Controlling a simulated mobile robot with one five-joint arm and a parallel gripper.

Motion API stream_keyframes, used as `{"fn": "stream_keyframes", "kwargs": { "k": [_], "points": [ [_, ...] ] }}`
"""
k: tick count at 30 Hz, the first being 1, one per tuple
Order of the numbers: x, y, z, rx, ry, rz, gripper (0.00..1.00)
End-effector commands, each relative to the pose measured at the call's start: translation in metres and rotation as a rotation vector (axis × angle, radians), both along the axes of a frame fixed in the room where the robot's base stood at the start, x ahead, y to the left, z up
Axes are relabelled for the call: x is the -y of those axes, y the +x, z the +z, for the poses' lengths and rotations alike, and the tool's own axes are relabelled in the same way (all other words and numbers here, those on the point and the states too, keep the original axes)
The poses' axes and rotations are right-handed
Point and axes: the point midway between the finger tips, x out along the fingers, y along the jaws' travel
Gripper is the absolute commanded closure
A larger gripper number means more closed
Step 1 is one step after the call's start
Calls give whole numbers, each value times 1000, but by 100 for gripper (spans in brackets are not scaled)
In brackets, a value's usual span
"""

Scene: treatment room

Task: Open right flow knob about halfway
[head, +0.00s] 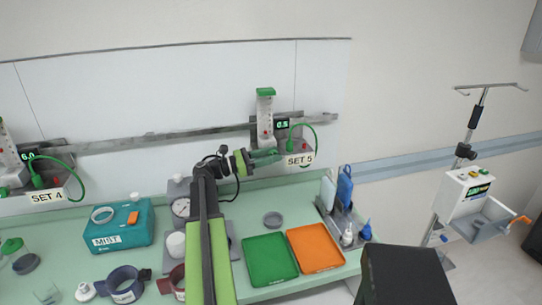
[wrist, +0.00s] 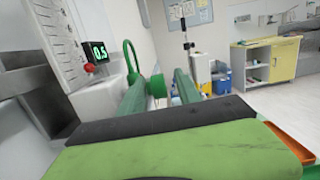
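The right flow unit (head: 265,115), labelled SET 5, hangs on the wall rail with a green-topped clear tube. Its small green display (head: 282,125) reads about 0.5, and the display also shows in the wrist view (wrist: 96,52). My gripper (head: 265,156) is at the unit's lower front, left of the SET 5 label. In the wrist view my gripper's two green fingers (wrist: 168,82) stand apart. A round green knob (wrist: 158,87) appears between their far ends, with a gap on the right. Whether a finger touches it I cannot tell.
A green hose (head: 313,142) loops beside the right unit. The left unit, SET 4 (head: 45,180), is far left. Below lie a green tray (head: 270,260), an orange tray (head: 316,249) and a teal MIST box (head: 122,229). A pole-mounted device (head: 467,193) stands right.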

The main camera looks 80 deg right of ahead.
Motion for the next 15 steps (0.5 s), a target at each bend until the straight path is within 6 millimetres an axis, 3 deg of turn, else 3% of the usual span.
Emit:
{"fn": "stream_keyframes", "kwargs": {
  "k": [8,14,15],
  "points": [
    [1,1,9,-2,-1,2,60],
    [1,0,52,0,0,1,60],
    [-4,-8,56,0,1,-2,60]
  ]
}}
